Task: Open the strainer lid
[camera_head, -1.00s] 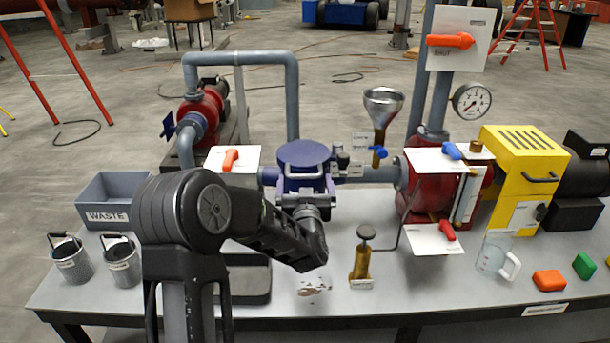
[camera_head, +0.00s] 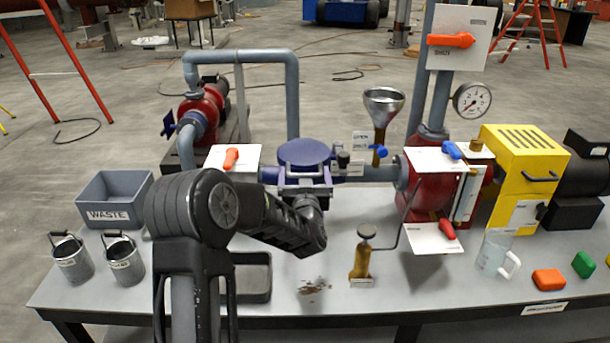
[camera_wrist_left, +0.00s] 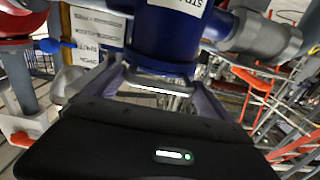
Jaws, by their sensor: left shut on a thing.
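The strainer is a dark blue body on the pipe line, with a round blue lid (camera_head: 303,151) on top. The lid lies flat and looks closed. In the left wrist view the blue strainer body (camera_wrist_left: 165,35) with a white label fills the top middle. My left gripper (camera_head: 305,177) is at the front of the strainer, just below the lid's rim. Its two fingers are shut on the pale lid handle (camera_wrist_left: 160,90), a bar that shows between them in the wrist view. The fingers partly hide the strainer's front. My right gripper is not in view.
A brass hand pump (camera_head: 362,255) stands in front. Dark debris (camera_head: 314,286) lies on the bench.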

